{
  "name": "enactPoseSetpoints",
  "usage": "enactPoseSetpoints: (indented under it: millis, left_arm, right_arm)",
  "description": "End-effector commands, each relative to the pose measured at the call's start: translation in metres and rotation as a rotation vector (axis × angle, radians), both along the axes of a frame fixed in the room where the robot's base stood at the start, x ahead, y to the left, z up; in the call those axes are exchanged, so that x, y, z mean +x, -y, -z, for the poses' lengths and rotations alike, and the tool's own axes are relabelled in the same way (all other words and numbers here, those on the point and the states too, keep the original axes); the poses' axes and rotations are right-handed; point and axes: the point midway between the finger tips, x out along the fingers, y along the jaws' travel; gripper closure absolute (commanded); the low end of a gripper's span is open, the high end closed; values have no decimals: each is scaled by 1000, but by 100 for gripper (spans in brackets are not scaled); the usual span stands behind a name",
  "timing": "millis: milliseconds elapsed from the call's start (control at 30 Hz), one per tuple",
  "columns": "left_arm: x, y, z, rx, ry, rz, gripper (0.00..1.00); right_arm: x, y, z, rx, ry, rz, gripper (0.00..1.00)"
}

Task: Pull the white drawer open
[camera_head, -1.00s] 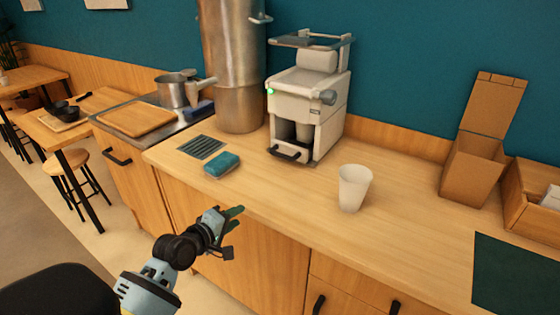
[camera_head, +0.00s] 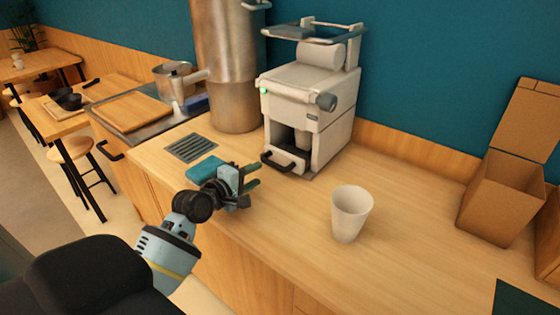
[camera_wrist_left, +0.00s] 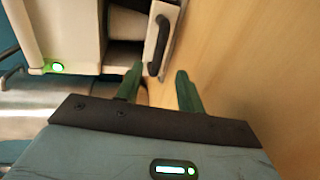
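The white drawer (camera_head: 287,157) is at the foot of the white machine (camera_head: 312,95) and has a black bar handle (camera_head: 277,164). It looks closed or nearly so. In the left wrist view the drawer front (camera_wrist_left: 163,22) and its handle (camera_wrist_left: 158,45) lie just beyond the fingertips. My left gripper (camera_head: 254,177) is above the counter's front edge, short of the handle in the head view. Its two green fingers (camera_wrist_left: 160,78) are apart, with nothing between them. My right gripper is in neither view.
A teal sponge (camera_head: 204,169) lies close behind my left gripper, beside a drain grate (camera_head: 190,148). A white cup (camera_head: 351,213) stands to the right on the counter. A steel cylinder (camera_head: 228,80) stands left of the machine. The counter between gripper and cup is clear.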

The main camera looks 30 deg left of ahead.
Motion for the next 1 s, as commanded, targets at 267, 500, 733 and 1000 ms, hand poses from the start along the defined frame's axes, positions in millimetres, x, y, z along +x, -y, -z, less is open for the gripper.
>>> enactPoseSetpoints:
  millis: [267,500,733,1000]
  left_arm:
    - [7,0,2,0,0,0,62]
    - [40,3,10,-1,-1,-1,62]
    - [66,5,16,0,-2,0,62]
    - [76,6,18,1,-1,-1,62]
  right_arm:
    - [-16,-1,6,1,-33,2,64]
    - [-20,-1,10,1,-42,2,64]
    - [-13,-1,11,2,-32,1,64]
    - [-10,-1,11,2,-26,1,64]
